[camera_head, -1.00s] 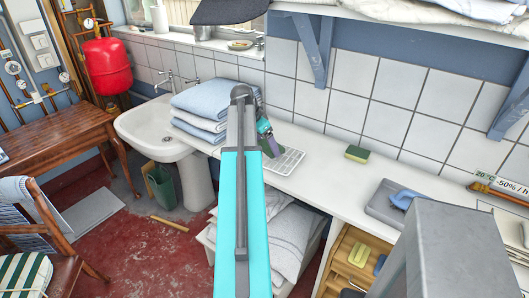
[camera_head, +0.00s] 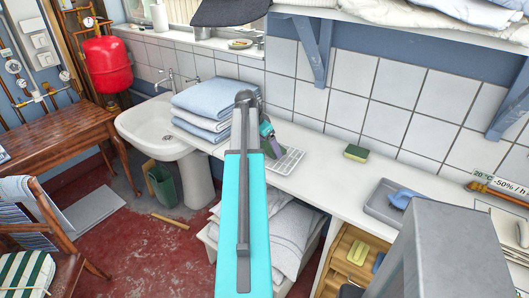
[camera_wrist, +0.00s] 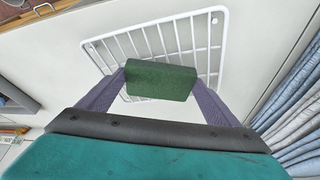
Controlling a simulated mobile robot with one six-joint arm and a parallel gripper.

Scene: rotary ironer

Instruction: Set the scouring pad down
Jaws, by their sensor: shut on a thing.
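The dark green scouring pad (camera_wrist: 162,78) is held between the two purple fingers of my gripper (camera_wrist: 160,88) in the wrist view. It is over the lower middle of a white wire rack (camera_wrist: 168,45); I cannot tell whether it touches the rack. In the head view my gripper (camera_head: 271,142) is at the far end of my arm, over the left part of the rack (camera_head: 287,162) on the white counter. The pad is not clearly made out there, and my arm hides part of the area.
Folded blue towels (camera_head: 205,105) are stacked left of my gripper. A green and yellow sponge (camera_head: 356,152) lies right of the rack, by the tiled wall. A grey tray (camera_head: 380,211) with a blue cloth is further right. The counter (camera_head: 325,178) between rack and tray is clear.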

